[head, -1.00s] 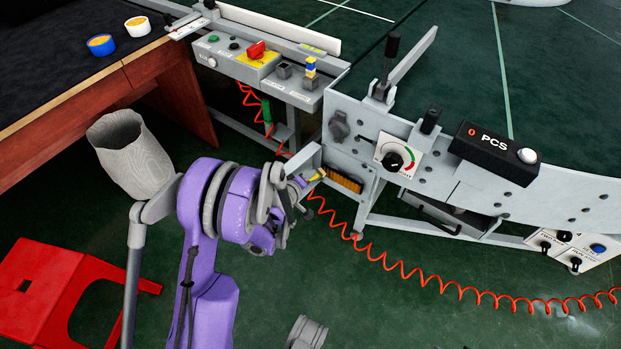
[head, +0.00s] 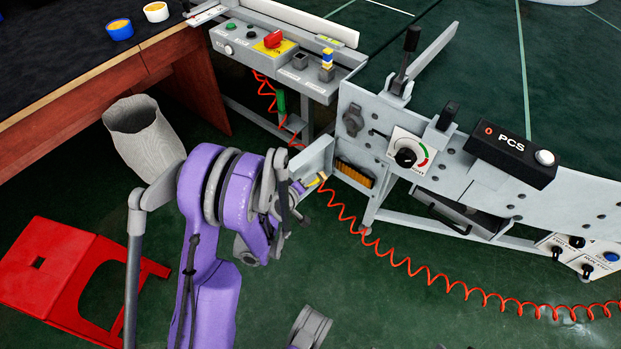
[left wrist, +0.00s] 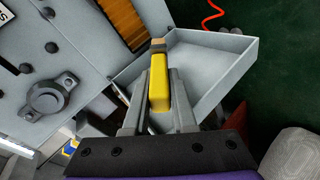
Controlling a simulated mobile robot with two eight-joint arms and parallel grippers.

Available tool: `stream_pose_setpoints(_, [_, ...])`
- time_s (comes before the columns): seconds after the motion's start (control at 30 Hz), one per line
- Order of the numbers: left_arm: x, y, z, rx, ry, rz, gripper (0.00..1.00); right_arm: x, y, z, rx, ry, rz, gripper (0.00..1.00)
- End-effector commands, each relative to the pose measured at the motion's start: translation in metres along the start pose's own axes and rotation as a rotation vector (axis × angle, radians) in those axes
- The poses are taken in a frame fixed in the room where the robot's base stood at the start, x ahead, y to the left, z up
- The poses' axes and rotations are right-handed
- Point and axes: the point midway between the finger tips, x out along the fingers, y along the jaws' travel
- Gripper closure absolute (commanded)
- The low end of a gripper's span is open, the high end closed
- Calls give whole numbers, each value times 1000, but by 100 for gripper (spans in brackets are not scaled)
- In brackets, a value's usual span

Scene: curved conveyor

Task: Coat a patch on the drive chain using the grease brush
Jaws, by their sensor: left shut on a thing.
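My left gripper (left wrist: 162,88) is shut on the yellow handle of the grease brush (left wrist: 159,85). The brush's tan tip points away from the gripper, toward the machine. In the head view the brush (head: 315,183) is a small yellow piece at the end of my purple left arm, mostly hidden. The orange-brown ribbed strip in the machine's opening, apparently the drive chain (head: 354,174), lies to the right of the brush; it also shows in the left wrist view (left wrist: 122,20). The brush tip appears apart from it. My right gripper is out of view.
A grey open cover (head: 318,158) stands out beside the opening, close to the gripper; it also shows in the left wrist view (left wrist: 222,62). A red coiled cable (head: 400,262) hangs below. A red stool (head: 50,265) stands at left.

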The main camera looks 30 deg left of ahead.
Motion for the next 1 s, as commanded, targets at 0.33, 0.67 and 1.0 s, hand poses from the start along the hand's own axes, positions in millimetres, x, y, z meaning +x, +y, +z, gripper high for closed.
stream_pose_setpoints(0.33, [-6,-4,0,-3,0,0,100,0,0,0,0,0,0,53])
stream_pose_setpoints(0.67, [-26,-16,3,-1,0,0,100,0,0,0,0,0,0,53])
stream_pose_setpoints(1.0, [-25,-16,3,-1,0,0,100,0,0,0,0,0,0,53])
